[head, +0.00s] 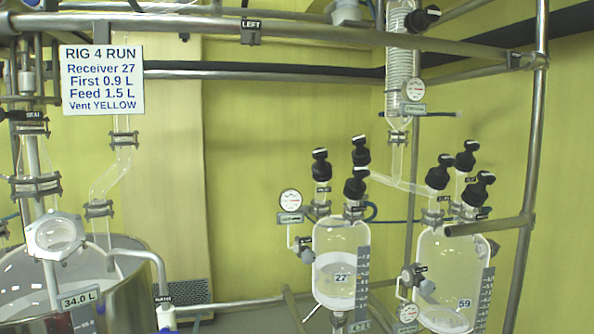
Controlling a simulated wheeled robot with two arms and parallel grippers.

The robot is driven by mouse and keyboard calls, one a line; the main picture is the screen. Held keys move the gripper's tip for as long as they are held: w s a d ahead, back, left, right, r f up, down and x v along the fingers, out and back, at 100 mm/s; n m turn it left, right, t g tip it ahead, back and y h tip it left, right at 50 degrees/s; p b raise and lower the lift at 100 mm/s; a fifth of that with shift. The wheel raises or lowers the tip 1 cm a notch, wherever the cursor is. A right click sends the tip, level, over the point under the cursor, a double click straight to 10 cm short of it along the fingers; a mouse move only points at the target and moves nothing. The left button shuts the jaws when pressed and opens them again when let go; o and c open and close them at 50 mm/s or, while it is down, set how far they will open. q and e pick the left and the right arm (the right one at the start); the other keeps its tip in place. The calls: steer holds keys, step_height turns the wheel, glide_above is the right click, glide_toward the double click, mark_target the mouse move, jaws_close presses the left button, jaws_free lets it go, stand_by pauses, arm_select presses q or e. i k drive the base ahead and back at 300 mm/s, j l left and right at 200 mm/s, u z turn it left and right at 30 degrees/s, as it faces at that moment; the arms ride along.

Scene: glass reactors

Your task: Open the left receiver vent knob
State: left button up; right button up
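The left receiver (335,240) is a clear glass vessel marked 27, partly filled with pale liquid, right of the picture's middle. Three black knobs stand above it: one at its left (320,165), one at the back (360,151) and one in front at its right (355,184). Their small tags are too small to read, so I cannot tell which is the vent knob or whether it is open. Neither of my grippers is in view.
The right receiver (455,255), marked 59, carries similar black knobs close by. A round gauge (291,200) sits left of receiver 27. A metal post (530,150) and rails frame the rig. A sign (102,80) reads "Receiver 27" and "Vent YELLOW". A large vessel (130,270) stands lower left.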

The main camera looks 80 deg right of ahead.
mark_target(323, 155)
steer(key=z, duration=2.85)
